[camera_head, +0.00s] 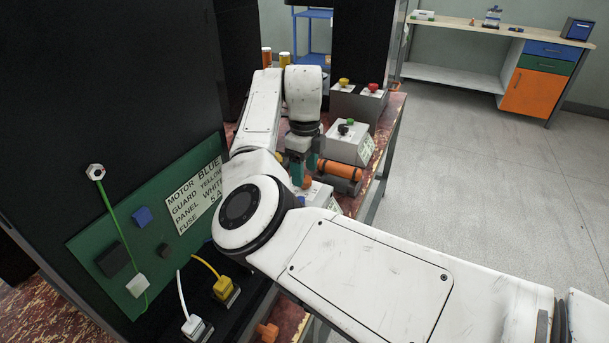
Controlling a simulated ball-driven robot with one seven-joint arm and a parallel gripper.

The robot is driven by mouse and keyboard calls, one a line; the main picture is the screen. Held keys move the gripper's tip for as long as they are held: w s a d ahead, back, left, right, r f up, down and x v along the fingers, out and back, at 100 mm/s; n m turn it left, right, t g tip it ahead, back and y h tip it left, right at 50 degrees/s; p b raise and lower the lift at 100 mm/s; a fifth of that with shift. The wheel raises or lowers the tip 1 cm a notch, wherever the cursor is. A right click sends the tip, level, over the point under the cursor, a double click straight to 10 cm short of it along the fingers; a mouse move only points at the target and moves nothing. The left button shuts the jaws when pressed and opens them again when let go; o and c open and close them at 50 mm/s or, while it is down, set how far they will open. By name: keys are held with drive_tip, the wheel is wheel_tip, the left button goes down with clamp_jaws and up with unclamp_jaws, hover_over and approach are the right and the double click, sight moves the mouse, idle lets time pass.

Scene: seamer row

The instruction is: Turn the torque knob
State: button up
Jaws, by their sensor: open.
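My gripper (303,168) points down over the bench, its teal fingers apart. A small orange knob-like part (307,183) shows just below and between the fingertips, above a light box (318,195). I cannot tell whether the fingers touch it, or whether it is the torque knob. The arm hides much of this area. Behind it, a grey box (340,147) carries a black knob (343,129) and a green one (350,121). Another orange part (267,331) sits at the bottom near the bench's edge.
An orange roller (340,170) lies right of my gripper. A box (357,105) with yellow and red knobs stands behind. Left is a green board (85,245) with a lettered label (194,196); white (193,326) and yellow (222,288) plugs are below. Floor to the right is clear.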

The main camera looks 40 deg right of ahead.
drive_tip(key=shift+f, duration=1)
drive_tip(key=c, duration=1)
